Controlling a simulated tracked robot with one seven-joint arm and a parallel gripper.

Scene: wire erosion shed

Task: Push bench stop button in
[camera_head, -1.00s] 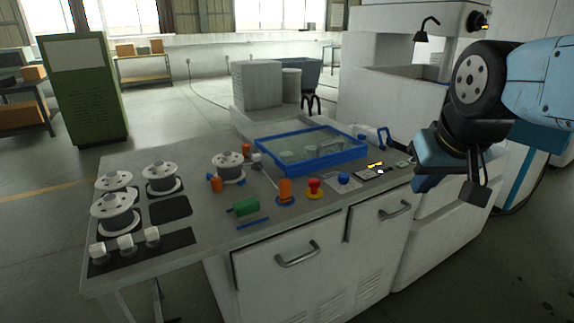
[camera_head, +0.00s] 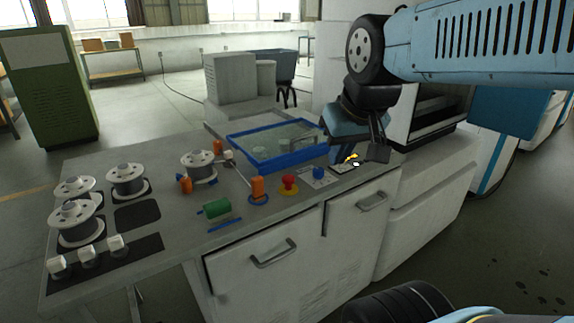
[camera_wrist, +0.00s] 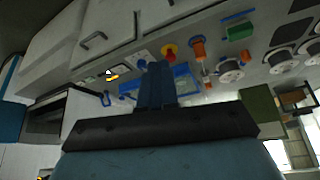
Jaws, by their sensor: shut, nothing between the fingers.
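The bench stop button is a red mushroom head on a yellow base (camera_head: 289,183). It stands near the front edge of the grey bench top, left of a blue knob (camera_head: 319,172). It also shows in the wrist view (camera_wrist: 169,50), just beyond the fingertips and slightly to the right. The closed fingers show in the wrist view (camera_wrist: 157,66).
A blue-framed tray (camera_head: 285,161) lies behind the button. Several wire spools stand at the left. A small dark plate with yellow marks (camera_head: 344,166) lies under my gripper.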

